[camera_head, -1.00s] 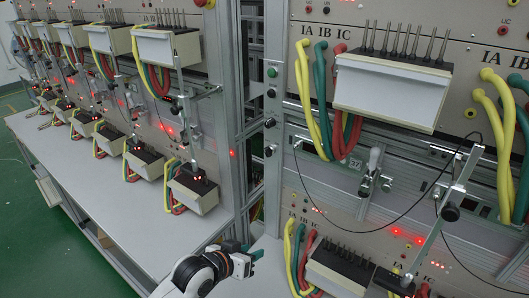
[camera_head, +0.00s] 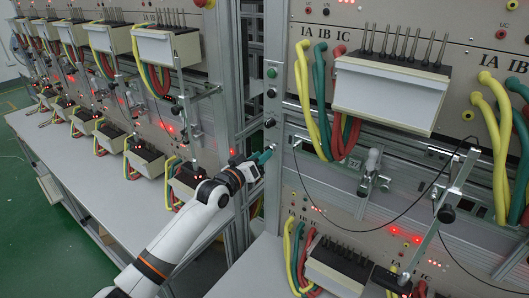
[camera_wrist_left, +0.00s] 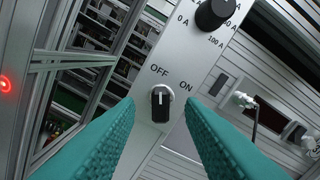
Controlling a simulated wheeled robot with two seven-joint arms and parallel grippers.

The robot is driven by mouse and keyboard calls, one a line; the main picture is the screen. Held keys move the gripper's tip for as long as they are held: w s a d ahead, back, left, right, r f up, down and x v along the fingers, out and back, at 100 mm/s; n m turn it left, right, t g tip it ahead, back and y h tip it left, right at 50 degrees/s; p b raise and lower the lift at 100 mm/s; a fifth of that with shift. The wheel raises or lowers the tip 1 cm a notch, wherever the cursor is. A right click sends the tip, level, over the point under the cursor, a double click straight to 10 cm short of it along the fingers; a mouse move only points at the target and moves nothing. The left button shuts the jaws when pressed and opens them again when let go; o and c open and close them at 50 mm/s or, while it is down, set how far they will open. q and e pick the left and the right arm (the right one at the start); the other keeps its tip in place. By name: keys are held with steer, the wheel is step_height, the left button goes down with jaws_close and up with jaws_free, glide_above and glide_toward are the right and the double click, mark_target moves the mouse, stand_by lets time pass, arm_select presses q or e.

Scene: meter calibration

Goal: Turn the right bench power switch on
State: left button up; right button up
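The power switch, a black rotary knob (camera_wrist_left: 160,104) on a grey panel strip, is in the middle of the left wrist view. OFF is printed above it and ON to its upper right; its white mark points up toward OFF. My left gripper (camera_wrist_left: 159,112) is open, with its two teal fingers on either side of the knob in the picture and nothing held. I cannot tell whether they touch it. In the head view the left gripper (camera_head: 262,157) is at the grey post left of the right bench, hiding the lowest knob there. My right gripper is not in view.
A larger black dial (camera_wrist_left: 214,12) is above the switch in the wrist view. A metal connector (camera_wrist_left: 243,99) with a cable is to the right. In the head view, the right bench's meter (camera_head: 388,92) and yellow cables (camera_head: 304,95) are close by.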

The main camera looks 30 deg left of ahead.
arm_select(q)
steer(key=shift+w+d, duration=0.2)
steer(key=shift+w, duration=1)
jaws_close()
